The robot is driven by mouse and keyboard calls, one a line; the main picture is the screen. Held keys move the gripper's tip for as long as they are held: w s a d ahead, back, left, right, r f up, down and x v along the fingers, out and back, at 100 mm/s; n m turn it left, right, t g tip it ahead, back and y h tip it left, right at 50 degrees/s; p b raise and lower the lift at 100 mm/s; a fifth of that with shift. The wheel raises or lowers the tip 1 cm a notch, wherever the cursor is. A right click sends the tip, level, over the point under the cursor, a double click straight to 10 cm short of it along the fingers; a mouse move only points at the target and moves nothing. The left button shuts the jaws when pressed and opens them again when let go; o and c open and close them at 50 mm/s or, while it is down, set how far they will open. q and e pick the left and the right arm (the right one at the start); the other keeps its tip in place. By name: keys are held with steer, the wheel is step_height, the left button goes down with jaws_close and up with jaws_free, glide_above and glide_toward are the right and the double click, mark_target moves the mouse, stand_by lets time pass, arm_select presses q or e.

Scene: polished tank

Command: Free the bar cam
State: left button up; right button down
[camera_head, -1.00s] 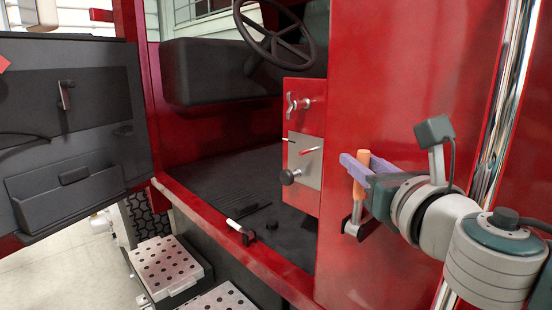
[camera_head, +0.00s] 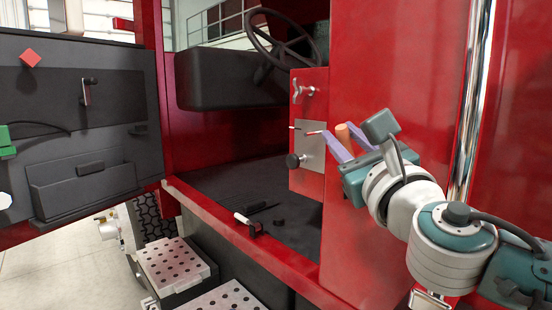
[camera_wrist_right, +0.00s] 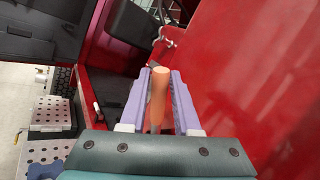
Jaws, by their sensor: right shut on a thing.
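My right gripper (camera_head: 343,142) is shut on an orange handle (camera_head: 343,137), held upright between its lilac fingers in front of the red panel. The orange handle also shows in the right wrist view (camera_wrist_right: 159,95); its lower part is hidden by the gripper. I cannot tell for sure which part is the bar cam. My left gripper is not in view.
A dark open door (camera_head: 60,150) with a latch lever (camera_head: 86,90) and pocket stands left. A black-and-white item (camera_head: 245,221) lies by the sill. Perforated steps (camera_head: 172,262) are below. A chrome pole (camera_head: 472,90) rises right. The cab floor (camera_head: 270,190) is mostly clear.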

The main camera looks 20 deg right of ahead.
steer(key=s+a+f+n+t+y+b, duration=0.2)
steer(key=a+f+n+y+b, duration=0.3)
steer(key=n+b, duration=0.7)
steer(key=shift+f+n+t+y+b, duration=0.4)
steer(key=shift+f+t+y+b, duration=0.25)
steer(key=shift+y+b, duration=0.55)
steer(key=shift+s+a, duration=0.1)
steer(key=c, duration=0.9)
jaws_free()
steer(key=b+v, duration=0.4)
steer(key=v, duration=0.6)
